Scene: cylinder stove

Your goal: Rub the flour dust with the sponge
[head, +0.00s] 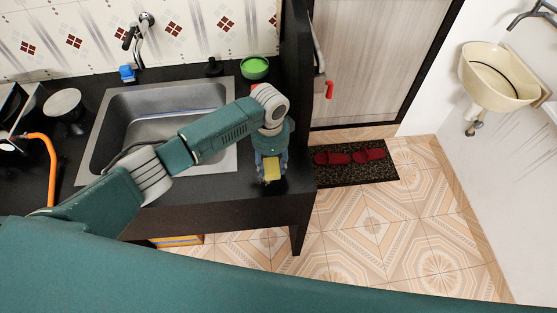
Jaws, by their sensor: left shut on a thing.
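My left gripper (271,172) reaches across the sink from the left and points down at the right end of the black counter. It is shut on a yellow sponge (272,174), low over the counter near its front edge. I cannot tell whether the sponge touches the surface. I cannot make out the flour dust; it may be hidden under the gripper and sponge or too faint to see. My right gripper is not in view.
A steel sink (118,123) is set in the black counter (205,190). A green bowl (255,67) stands behind my gripper near the wall. Tiled floor (400,225) lies open to the right.

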